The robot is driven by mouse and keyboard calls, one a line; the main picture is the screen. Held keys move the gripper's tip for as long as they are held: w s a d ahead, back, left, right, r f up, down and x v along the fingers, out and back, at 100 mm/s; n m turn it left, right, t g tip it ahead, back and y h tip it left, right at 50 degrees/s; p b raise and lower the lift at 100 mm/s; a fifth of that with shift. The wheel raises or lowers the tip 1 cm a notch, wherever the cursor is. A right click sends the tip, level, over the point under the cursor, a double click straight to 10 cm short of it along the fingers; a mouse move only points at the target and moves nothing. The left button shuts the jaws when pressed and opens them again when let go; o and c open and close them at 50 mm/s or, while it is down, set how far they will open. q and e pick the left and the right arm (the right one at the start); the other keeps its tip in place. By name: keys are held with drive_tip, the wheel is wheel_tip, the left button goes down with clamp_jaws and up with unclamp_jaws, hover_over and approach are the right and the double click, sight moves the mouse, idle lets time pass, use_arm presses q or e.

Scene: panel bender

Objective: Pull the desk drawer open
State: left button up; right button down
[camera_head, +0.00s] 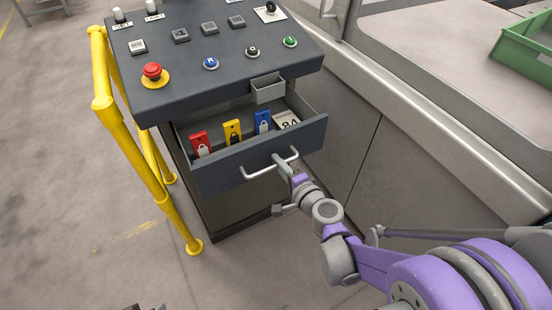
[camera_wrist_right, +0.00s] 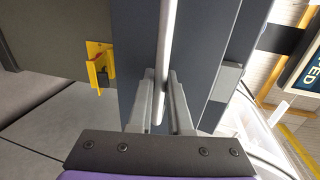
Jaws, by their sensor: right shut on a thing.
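The desk drawer (camera_head: 262,158) stands partly open under the dark control desk (camera_head: 200,75) in the head view. Its front carries a pale bar handle (camera_head: 258,173). Inside it are a red tag (camera_head: 200,141), a yellow tag (camera_head: 232,130), a blue tag (camera_head: 263,120) and a white card marked 8A (camera_head: 286,121). My right gripper (camera_head: 284,166) is shut on the handle near its right end. In the right wrist view the handle bar (camera_wrist_right: 165,60) runs between the two fingers (camera_wrist_right: 159,105). My left gripper is not clearly visible.
A yellow rail (camera_head: 130,130) stands left of the desk. A red emergency button (camera_head: 152,71) and several other buttons sit on the desk top. A grey machine panel (camera_head: 400,140) is at the right, with a green crate (camera_head: 525,50) above. The floor (camera_head: 90,270) in front is clear.

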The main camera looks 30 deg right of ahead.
idle(0.3)
drive_tip(key=c, duration=0.8)
unclamp_jaws()
drive_tip(key=shift+c, duration=0.2)
drive_tip(key=shift+s, duration=0.1)
drive_tip(key=p+v, duration=0.2)
drive_tip(key=v, duration=0.8)
drive_tip(key=shift+s, duration=0.4)
drive_tip(key=s+a+r+n+g+y+p, duration=0.1)
drive_tip(key=a+n+g+y+p, duration=0.3)
drive_tip(key=a+n, duration=0.55)
drive_tip(key=s+d+r+n+g+h+p, duration=0.2)
drive_tip(key=s+r+n+g+h+p, duration=0.1)
drive_tip(key=n, duration=0.5)
drive_tip(key=s+g+h+p, duration=0.1)
drive_tip(key=s+g+p, duration=0.1)
drive_tip(key=s+g, duration=0.1)
drive_tip(key=shift+s+d+r+h, duration=0.15)
drive_tip(key=shift+s+r+h, duration=0.15)
drive_tip(key=shift+r, duration=0.05)
